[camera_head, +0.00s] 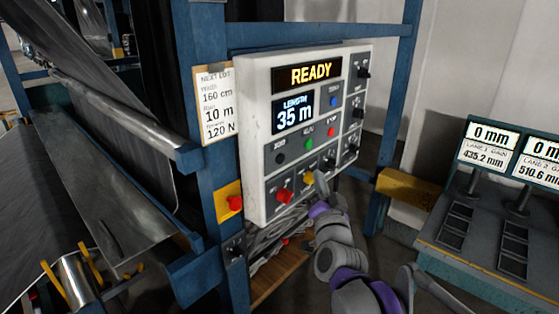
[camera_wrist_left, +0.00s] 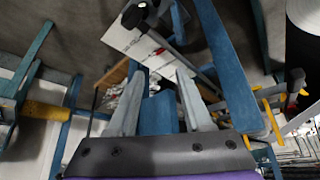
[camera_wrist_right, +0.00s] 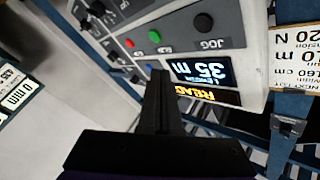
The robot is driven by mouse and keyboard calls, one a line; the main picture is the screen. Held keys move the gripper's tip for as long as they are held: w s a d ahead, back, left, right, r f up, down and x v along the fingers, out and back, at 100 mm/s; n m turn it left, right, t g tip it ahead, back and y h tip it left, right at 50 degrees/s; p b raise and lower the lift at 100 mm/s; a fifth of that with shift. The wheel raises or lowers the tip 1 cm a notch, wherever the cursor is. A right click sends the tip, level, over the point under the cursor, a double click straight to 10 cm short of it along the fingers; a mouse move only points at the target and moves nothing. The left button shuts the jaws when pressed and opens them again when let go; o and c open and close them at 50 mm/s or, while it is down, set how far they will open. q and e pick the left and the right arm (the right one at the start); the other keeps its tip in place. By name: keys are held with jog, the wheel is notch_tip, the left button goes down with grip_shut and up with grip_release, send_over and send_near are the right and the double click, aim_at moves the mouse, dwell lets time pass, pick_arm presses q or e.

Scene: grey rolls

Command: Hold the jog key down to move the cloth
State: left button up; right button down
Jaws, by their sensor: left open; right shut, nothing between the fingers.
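The jog key is a round black button labelled JOG (camera_head: 281,158) on the white control panel (camera_head: 254,170). In the right wrist view the jog key (camera_wrist_right: 204,22) is upside down at the top, right of the green button. My right gripper (camera_wrist_right: 160,75) is shut and empty, its tips near the panel and left of the jog key there. In the head view it is at the panel's lower edge, below and right of the key. My left gripper (camera_wrist_left: 158,85) is open and empty. Grey cloth (camera_head: 115,125) hangs at the left by the rollers.
The panel shows READY (camera_head: 310,73) and LENGTH 35 m (camera_head: 293,111). Green (camera_head: 307,144) and red (camera_head: 330,132) buttons sit beside the jog key, with knobs around. A lot card (camera_head: 217,105) hangs left. A gauge desk (camera_head: 490,265) stands right. Blue posts (camera_head: 195,110) flank the panel.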

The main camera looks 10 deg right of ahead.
aim_at(285, 158)
pick_arm(q)
jog(key=shift+s+f+b, duration=0.35)
jog(key=shift+f+b, duration=0.2)
jog(key=shift+f, duration=0.25)
jog(key=shift+s+f+b, duration=0.35)
jog(key=shift+f+b, duration=0.15)
jog(key=shift+f, duration=0.25)
jog(key=shift+s+f+b, duration=0.35)
jog(key=shift+f+b, duration=0.2)
jog(key=shift+f, duration=0.25)
pick_arm(e)
jog(key=w+a, duration=0.5)
jog(key=w, duration=0.2)
jog(key=shift+a, duration=0.25)
jog(key=shift+w+a, duration=0.1)
pick_arm(q)
jog(key=shift+f+g, duration=0.1)
jog(key=shift+g, duration=0.2)
pick_arm(e)
jog(key=shift+w+a, duration=0.15)
jog(key=shift+w, duration=0.05)
jog(key=shift+w+a, duration=0.3)
jog(key=shift+w, duration=0.05)
dwell(3.8)
